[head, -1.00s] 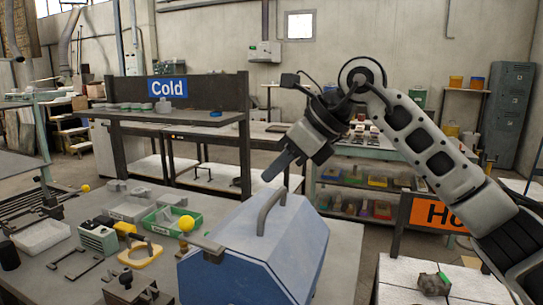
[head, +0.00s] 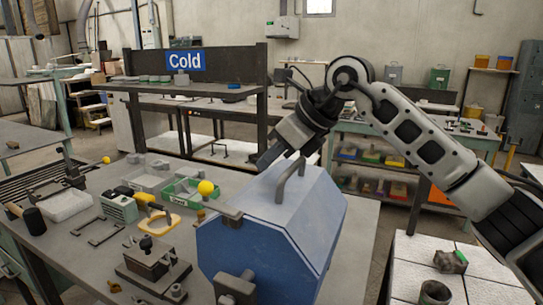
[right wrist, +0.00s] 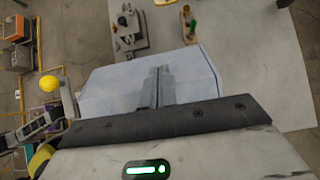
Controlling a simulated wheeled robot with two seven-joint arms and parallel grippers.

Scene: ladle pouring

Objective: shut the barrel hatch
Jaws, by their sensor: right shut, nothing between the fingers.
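The blue barrel (head: 240,250) stands on the grey table. Its pale blue hatch (head: 255,193) with a grey arched handle (head: 291,174) is on top. The hatch looks down against the barrel, with no gap visible from here. My right gripper (head: 264,163) is shut and empty, just behind and left of the handle in the head view; I cannot tell if it touches the hatch. In the right wrist view, the shut fingers (right wrist: 157,85) lie over the pale blue panel (right wrist: 110,85). My left gripper is not in view.
Left of the barrel are a green bin (head: 185,190), a yellow ball (head: 206,188), a yellow-based tool (head: 160,220) and a dark metal block (head: 150,258). A black mallet (head: 33,220) lies further left. White blocks (head: 410,262) stand right of the table.

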